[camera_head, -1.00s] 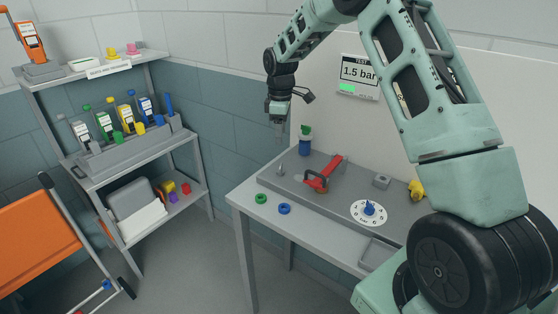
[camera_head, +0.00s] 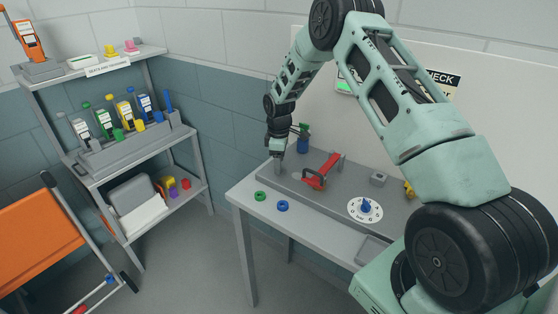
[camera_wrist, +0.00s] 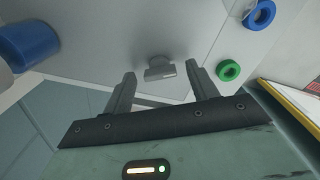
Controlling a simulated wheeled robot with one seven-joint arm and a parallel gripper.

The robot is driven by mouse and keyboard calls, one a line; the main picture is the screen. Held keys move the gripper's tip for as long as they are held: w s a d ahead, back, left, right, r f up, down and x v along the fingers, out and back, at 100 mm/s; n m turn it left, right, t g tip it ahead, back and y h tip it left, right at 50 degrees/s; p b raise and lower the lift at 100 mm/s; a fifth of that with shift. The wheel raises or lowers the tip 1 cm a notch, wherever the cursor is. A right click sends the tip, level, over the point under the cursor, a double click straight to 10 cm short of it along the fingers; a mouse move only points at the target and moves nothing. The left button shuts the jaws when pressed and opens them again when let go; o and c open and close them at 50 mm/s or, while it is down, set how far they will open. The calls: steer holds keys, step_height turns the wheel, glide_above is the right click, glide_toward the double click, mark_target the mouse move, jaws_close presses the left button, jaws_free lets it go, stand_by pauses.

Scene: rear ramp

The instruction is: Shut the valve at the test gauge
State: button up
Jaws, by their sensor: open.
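A small grey T-shaped handle (camera_wrist: 158,70) stands up from the grey bench plate in the wrist view. My gripper (camera_head: 278,170) is low over the left end of the plate, its fingers pointing down. In the wrist view my gripper (camera_wrist: 161,72) is open, with a finger on either side of the handle and visible gaps; I cannot tell how far the fingertips reach down beside it. A red lever (camera_head: 322,171) lies to the right on the plate. The test gauge is mostly hidden behind my arm; only a green patch (camera_head: 343,87) of it shows.
A blue cylinder with a green top (camera_head: 303,144) stands behind the gripper. A green ring (camera_head: 260,196) and a blue ring (camera_head: 283,206) lie at the bench front. A white dial with a blue knob (camera_head: 366,207) is farther right. A shelf (camera_head: 100,177) stands left.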

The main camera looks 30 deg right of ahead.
steer(key=c, duration=1)
steer(key=shift+m, duration=0.3)
steer(key=m+b, duration=0.2)
steer(key=m, duration=0.2)
steer(key=m+b, duration=0.1)
steer(key=m, duration=0.4)
steer(key=shift+m+b, duration=0.35)
steer(key=shift+m, duration=0.05)
steer(key=m, duration=0.6)
steer(key=shift+b, duration=0.35)
steer(key=m, duration=0.3)
steer(key=shift+r+m, duration=0.1)
steer(key=shift+m, duration=0.3)
steer(key=shift+w+m, duration=0.1)
steer(key=shift+m, duration=1.5)
